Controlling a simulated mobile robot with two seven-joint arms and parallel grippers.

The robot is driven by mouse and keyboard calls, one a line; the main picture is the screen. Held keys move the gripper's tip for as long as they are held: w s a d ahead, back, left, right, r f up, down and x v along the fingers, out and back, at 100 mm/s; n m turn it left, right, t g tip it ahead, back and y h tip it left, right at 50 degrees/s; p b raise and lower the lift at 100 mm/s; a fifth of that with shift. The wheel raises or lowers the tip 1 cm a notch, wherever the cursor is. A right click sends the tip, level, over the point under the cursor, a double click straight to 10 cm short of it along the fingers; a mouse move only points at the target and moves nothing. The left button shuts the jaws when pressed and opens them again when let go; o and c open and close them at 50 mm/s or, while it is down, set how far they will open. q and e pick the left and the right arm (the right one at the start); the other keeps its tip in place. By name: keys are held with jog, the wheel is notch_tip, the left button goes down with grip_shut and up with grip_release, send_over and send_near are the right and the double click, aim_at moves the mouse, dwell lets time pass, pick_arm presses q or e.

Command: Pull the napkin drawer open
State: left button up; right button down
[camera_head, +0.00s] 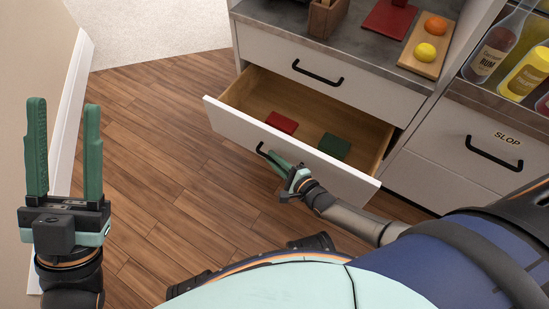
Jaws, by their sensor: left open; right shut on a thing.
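The napkin drawer (241,124) is the lower white drawer of the left cabinet, and it stands pulled well out. Inside it lie a red napkin stack (282,122) and a green napkin stack (334,146), with bare wooden floor around them. My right gripper (272,159) is at the drawer's front, shut on its black handle (262,151), which it partly hides. My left gripper (64,150) is open and empty at the far left, fingers pointing up, well away from the drawer.
A shut drawer (310,65) with a black handle sits above. The counter (372,43) holds a wooden board (430,45) with an orange and a lemon. A drawer labelled SLOP (470,155) and bottles are at right. Clear wooden floor (165,150) lies left of the drawer.

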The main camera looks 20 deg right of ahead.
jog(key=shift+s+a+f, duration=0.1)
jog(key=shift+s, duration=0.1)
jog(key=c, duration=1.2)
grip_release()
jog(key=shift+w, duration=0.1)
jog(key=shift+o, duration=0.2)
jog(key=p+v, duration=0.2)
jog(key=v, duration=0.5)
jog(key=shift+s+p, duration=0.25)
jog(key=shift+p, duration=0.15)
